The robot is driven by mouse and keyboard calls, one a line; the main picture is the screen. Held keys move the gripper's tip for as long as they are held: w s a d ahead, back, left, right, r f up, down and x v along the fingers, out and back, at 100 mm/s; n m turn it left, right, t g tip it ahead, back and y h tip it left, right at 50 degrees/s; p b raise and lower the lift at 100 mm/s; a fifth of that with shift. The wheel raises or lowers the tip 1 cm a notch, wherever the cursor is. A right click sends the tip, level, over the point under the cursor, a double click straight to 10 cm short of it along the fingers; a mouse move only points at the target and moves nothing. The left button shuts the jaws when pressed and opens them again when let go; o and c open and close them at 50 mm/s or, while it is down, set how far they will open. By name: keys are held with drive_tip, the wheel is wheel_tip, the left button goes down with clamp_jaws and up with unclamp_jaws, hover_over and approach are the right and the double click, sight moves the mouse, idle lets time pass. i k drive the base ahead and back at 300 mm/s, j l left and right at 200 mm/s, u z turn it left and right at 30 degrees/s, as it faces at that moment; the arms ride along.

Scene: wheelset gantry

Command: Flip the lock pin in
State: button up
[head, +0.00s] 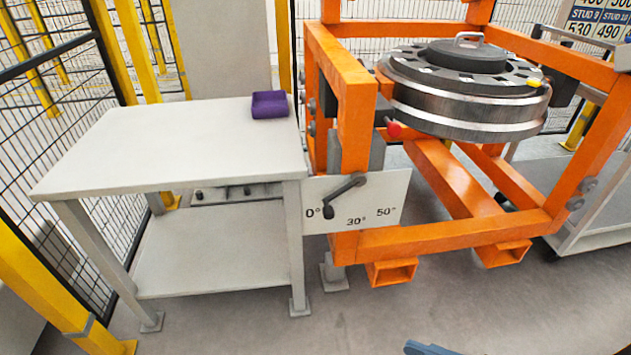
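An orange gantry frame (455,240) holds a round steel wheelset (465,100) with a dark top plate and a grey handle. A small red knob (394,130) sticks out at the frame's left, just below the wheelset. It may be the lock pin, but I cannot tell whether it is in or out. A black crank lever (345,194) sits on a white angle plate (385,205) marked 0°, 30° and 50°, its knobbed end down near 0°. My gripper is not in view.
A white table (190,145) with a lower shelf stands left of the gantry, a purple block (269,104) at its back right. A grey cart (600,215) stands at right. Mesh fencing with yellow posts is behind. A blue piece (430,348) shows at the bottom edge.

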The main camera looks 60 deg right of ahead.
sight(394, 129)
drive_tip(key=z, duration=2.05)
